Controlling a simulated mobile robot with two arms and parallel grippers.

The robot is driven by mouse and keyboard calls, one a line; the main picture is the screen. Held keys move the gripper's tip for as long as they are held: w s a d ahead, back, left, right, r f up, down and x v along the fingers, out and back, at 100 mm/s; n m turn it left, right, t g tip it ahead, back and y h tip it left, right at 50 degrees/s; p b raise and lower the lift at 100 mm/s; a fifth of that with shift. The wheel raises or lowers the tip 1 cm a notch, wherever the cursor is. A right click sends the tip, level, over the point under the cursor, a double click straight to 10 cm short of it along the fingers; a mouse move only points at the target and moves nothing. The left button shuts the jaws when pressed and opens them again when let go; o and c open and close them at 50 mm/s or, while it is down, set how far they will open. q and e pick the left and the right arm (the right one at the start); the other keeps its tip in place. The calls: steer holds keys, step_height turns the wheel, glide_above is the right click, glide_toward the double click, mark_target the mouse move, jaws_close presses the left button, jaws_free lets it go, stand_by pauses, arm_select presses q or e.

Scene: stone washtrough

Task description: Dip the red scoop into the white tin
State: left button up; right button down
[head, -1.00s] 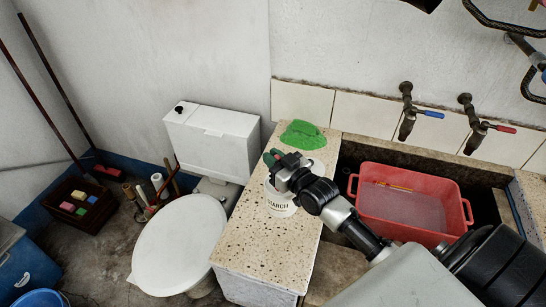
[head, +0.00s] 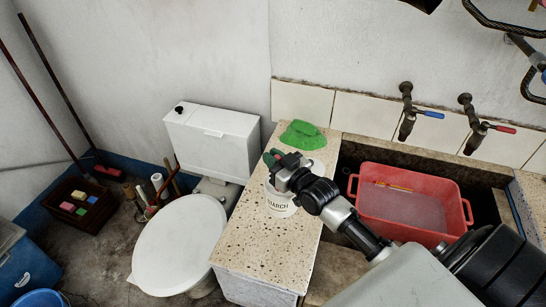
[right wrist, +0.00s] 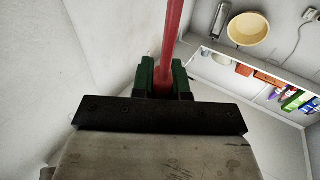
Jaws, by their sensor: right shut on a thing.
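The white tin (head: 281,207), lettered with what looks like "STARCH", stands on the speckled stone counter. My right gripper (head: 268,158) is over the tin and hides much of its top. In the right wrist view my right gripper (right wrist: 163,80) is shut on the red handle of the scoop (right wrist: 173,30). The scoop's bowl is not visible, and I cannot tell whether it is inside the tin. My left gripper is in no view.
A green cloth (head: 303,135) lies on the counter (head: 258,242) behind the tin. A red basin (head: 370,205) sits in the trough to the right, under two taps. A white toilet (head: 180,243) stands left of the counter.

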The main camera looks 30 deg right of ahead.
step_height(320, 180, up, 11)
steer(key=p, duration=1)
steer(key=shift+f, duration=0.1)
stand_by(0.5)
